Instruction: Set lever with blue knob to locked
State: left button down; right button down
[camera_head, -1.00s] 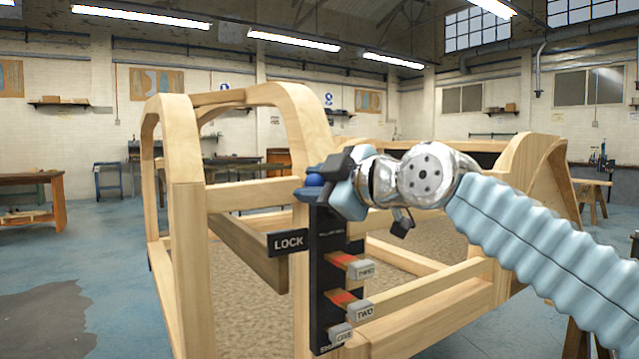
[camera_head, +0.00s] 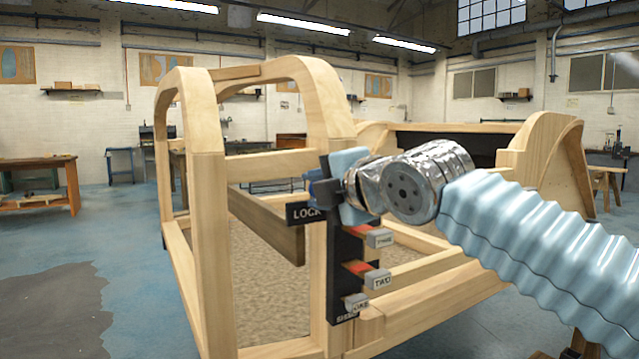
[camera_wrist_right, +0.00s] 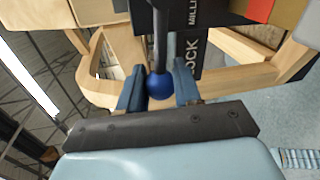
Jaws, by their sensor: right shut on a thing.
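The lever's blue knob (camera_wrist_right: 160,86) sits between the two dark blue fingers of my right gripper (camera_wrist_right: 160,90) in the right wrist view. The gripper is shut on it, and the lever's dark rod (camera_wrist_right: 159,35) runs up from the knob. In the head view my right gripper (camera_head: 324,190) is at the top of the black lever panel (camera_head: 344,275) and hides the knob. The black LOCK label (camera_head: 301,213) is just below and left of the gripper, its right end covered. My left gripper is not in view.
Tags reading TWO (camera_head: 379,280) and THREE (camera_head: 380,238), with orange-red pieces beside them, stick out from the panel below my right gripper. The wooden bodyframe (camera_head: 207,200) surrounds the panel. Open blue floor (camera_head: 125,250) lies to the left.

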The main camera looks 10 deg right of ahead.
jog(key=shift+f+n, duration=0.3)
jog(key=shift+n, duration=0.1)
jog(key=shift+f, duration=0.1)
jog(key=c, duration=0.8)
grip_release()
jog(key=b+v, duration=0.1)
jog(key=v, duration=1.2)
jog(key=shift+s, duration=0.35)
